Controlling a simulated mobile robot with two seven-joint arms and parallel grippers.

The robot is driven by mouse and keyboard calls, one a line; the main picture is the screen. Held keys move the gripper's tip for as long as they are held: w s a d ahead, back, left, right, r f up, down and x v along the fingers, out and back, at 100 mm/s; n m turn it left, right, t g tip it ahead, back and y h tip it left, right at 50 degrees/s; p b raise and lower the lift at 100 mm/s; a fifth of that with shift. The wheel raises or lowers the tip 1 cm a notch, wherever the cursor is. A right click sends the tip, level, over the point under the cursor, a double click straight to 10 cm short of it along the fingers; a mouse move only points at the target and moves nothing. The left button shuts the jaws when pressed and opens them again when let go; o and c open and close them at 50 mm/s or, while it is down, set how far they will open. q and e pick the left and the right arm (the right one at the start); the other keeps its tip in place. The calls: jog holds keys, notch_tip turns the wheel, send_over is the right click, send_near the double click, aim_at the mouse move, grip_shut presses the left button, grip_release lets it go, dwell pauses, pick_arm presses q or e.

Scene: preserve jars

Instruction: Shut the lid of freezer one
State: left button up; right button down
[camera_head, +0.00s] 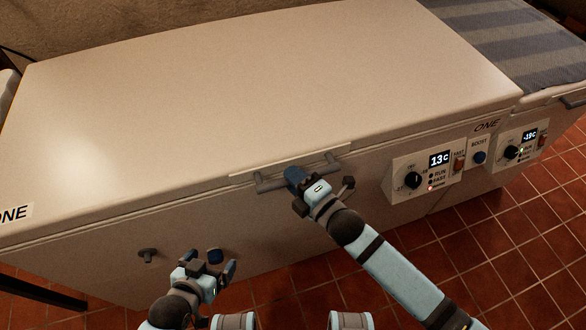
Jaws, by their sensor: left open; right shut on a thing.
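Freezer one (110,265) is a long cream chest marked ONE. Its broad lid (270,80) lies over the top, and I see no clear gap along its front edge. A grey bar handle (268,184) sits at the middle of the lid's front edge. My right gripper (297,180) is shut on this handle; its fingers hide part of the bar. My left gripper (214,266) is open and empty, low in front of the freezer's front wall and left of the handle.
Freezer one's control panel (427,172) reads 13C with a red light lit. To the right, another unit has a panel (522,146) reading -19C with a green light. A striped grey cloth (525,45) lies on top of it. Red floor tiles (500,235) are clear at the lower right.

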jog(key=c, duration=1)
grip_release()
jog(key=shift+r, duration=0.25)
pick_arm(q)
jog(key=shift+r, duration=0.25)
jog(key=shift+f, duration=0.1)
pick_arm(e)
jog(key=shift+s+d, duration=0.35)
jog(key=shift+s, duration=0.05)
pick_arm(q)
jog(key=shift+f, duration=0.15)
pick_arm(e)
jog(key=v, duration=1.2)
jog(key=shift+s+d, duration=0.3)
pick_arm(q)
jog(key=shift+f, duration=0.2)
